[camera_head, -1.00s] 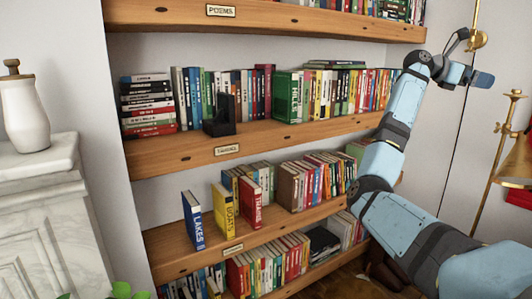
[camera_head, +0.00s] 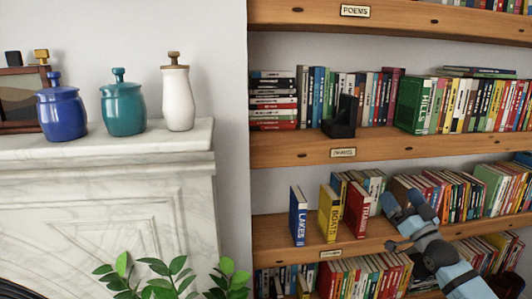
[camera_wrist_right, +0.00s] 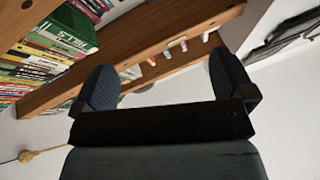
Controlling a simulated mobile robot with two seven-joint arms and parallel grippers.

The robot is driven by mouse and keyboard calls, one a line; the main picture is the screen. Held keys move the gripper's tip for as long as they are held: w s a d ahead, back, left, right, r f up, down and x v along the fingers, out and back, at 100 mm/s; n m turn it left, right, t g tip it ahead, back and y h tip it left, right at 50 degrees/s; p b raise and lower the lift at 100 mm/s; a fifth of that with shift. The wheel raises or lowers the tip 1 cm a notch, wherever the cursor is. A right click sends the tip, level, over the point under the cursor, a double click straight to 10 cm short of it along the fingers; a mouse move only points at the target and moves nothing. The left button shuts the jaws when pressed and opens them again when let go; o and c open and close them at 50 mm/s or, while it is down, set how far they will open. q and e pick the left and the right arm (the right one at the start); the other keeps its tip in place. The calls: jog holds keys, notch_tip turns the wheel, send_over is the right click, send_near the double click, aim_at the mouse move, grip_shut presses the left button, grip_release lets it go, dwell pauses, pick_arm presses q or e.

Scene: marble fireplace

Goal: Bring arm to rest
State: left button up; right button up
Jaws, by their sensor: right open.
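My right arm comes in from the lower right in the head view. Its gripper (camera_head: 407,212) is in front of the lower bookshelf (camera_head: 275,240), to the right of the red book. In the right wrist view the gripper (camera_wrist_right: 165,80) has its two dark fingers wide apart with nothing between them. That view is tilted and shows shelf boards and books beyond the fingers. My left gripper is in neither view.
Blue (camera_head: 296,216), yellow (camera_head: 329,213) and red (camera_head: 356,209) books stand near the shelf's edge. A black bookend (camera_head: 341,118) is on the shelf above. A blue jar (camera_head: 62,112), teal jar (camera_head: 123,106) and white jar (camera_head: 177,98) stand on the marble mantel (camera_head: 105,155). A plant (camera_head: 165,280) is below.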

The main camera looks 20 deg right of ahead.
jog(key=s+a+f+n+g+y, duration=0.1)
jog(key=s+a+f+n+g, duration=0.35)
jog(key=f, duration=0.65)
jog(key=s+a+f+n+g+y, duration=0.1)
jog(key=s+a+f+g, duration=0.2)
jog(key=s+a+f, duration=0.6)
jog(key=s+a+f+n+g, duration=0.2)
jog(key=s+a+f+g, duration=0.15)
jog(key=s+f, duration=0.45)
jog(key=s+a+f+n+g, duration=0.1)
jog(key=s+a+f+g, duration=0.2)
jog(key=s+a+f, duration=0.35)
jog(key=a+r+m+t, duration=0.1)
jog(key=a+m, duration=0.4)
jog(key=a, duration=0.4)
pick_arm(q)
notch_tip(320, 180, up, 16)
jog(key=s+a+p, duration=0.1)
jog(key=p, duration=2.2)
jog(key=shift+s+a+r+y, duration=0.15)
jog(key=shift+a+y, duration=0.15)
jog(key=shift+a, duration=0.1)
pick_arm(e)
notch_tip(320, 180, up, 17)
jog(key=s+d, duration=0.1)
jog(key=d, duration=0.1)
jog(key=shift+h, duration=0.4)
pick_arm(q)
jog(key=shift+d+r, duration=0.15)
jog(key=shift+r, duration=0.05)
